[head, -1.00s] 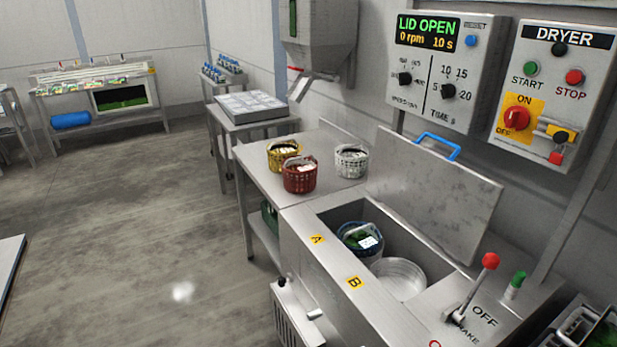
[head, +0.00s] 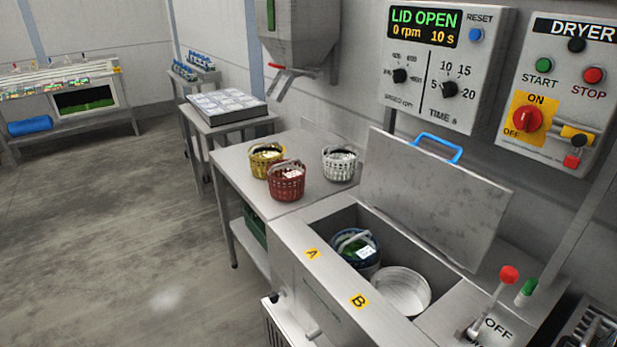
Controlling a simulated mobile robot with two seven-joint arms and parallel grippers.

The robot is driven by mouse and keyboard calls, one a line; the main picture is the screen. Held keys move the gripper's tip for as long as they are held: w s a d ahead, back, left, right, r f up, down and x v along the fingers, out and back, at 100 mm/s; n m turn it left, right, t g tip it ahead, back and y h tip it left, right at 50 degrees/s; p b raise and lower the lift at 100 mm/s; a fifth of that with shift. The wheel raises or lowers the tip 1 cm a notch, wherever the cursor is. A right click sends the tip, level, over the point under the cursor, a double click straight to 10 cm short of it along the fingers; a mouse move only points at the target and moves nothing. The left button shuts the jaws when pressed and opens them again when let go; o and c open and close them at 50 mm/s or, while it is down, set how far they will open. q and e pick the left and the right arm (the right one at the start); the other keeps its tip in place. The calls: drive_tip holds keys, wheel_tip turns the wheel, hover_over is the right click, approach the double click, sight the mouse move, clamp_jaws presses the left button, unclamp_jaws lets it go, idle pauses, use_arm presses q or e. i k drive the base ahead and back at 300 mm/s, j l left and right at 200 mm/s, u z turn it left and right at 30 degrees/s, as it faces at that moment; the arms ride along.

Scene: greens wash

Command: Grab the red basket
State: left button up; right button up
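The red basket (head: 286,184) stands upright on the steel table (head: 232,162), near its front right, beside the dryer. It has a handle and a white tag or item showing inside. A yellow basket (head: 265,161) stands just behind it to the left, and a white basket (head: 340,164) stands to its right, apart from it. Neither of my grippers is in the head view.
The dryer's lid (head: 435,198) is open. A blue basket (head: 355,251) with greens sits in well A, and well B holds an empty round drum (head: 401,291). A lever (head: 494,300) sticks up at the right. The floor (head: 110,240) at left is clear.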

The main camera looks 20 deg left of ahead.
sight(291, 188)
drive_tip(key=i+j+z, duration=0.15)
drive_tip(key=j, duration=0.3)
drive_tip(key=i+j+z, duration=0.1)
drive_tip(key=j, duration=0.3)
drive_tip(key=i+j+z, duration=0.15)
drive_tip(key=j, duration=0.3)
drive_tip(key=j+z, duration=0.15)
drive_tip(key=j, duration=0.3)
drive_tip(key=i+j, duration=0.1)
drive_tip(key=j, duration=0.6)
drive_tip(key=i+j, duration=0.1)
drive_tip(key=j, duration=0.6)
drive_tip(key=i+j+z, duration=0.1)
drive_tip(key=j, duration=0.55)
drive_tip(key=i+j, duration=0.1)
drive_tip(key=j, duration=0.6)
